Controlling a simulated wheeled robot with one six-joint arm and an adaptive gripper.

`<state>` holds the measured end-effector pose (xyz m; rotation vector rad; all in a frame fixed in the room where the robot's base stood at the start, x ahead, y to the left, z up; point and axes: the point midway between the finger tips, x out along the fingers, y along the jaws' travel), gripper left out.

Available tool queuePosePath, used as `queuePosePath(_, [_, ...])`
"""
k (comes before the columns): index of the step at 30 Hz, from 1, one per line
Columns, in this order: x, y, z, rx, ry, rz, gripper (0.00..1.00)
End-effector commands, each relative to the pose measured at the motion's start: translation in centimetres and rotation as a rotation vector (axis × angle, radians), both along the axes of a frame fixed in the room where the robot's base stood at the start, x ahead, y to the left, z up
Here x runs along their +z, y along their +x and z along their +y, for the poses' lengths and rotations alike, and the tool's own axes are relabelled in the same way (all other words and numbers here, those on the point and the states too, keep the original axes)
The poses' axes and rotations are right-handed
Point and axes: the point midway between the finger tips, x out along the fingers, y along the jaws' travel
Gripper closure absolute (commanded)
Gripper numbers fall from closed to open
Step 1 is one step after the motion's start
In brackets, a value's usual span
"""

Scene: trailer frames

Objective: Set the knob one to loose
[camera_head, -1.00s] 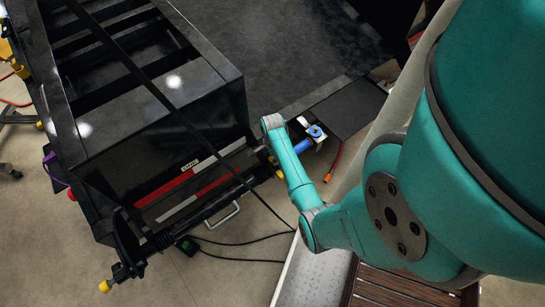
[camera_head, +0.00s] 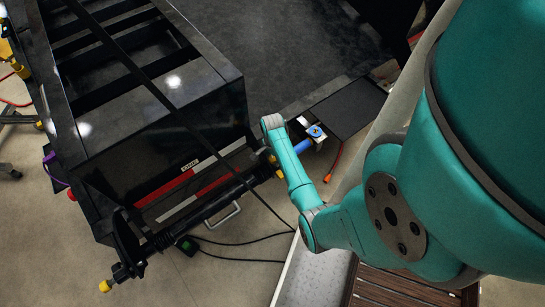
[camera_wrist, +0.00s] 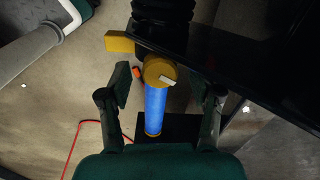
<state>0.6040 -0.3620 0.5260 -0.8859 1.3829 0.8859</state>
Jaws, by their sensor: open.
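In the wrist view, a round yellow cap (camera_wrist: 159,72) with a pale label sits at the end of a blue cylinder (camera_wrist: 155,108). A yellow block (camera_wrist: 119,42) sticks out to its upper left. My gripper (camera_wrist: 160,84) is open, with one finger on each side of the cap and cylinder and a gap on both sides. My gripper is mostly hidden there. I cannot read any knob marking.
A black trailer frame (camera_head: 215,110) with a red and white strip stands to the left. Another yellow knob (camera_head: 105,286) is at the bar's lower left end. Black cables (camera_head: 240,241) and an orange-tipped cable (camera_head: 328,178) lie on the floor. A ribbed brown deck (camera_head: 395,290) is at lower right.

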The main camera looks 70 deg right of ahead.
Motion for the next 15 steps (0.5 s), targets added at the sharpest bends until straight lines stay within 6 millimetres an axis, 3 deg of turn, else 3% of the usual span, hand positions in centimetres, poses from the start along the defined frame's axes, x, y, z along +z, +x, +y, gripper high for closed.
queuePosePath(5, [1.0,0.0,0.0,0.0,-0.001,0.0,0.36])
queuePosePath(15, [7.4,0.1,-0.1,0.0,-0.003,-0.002,0.36])
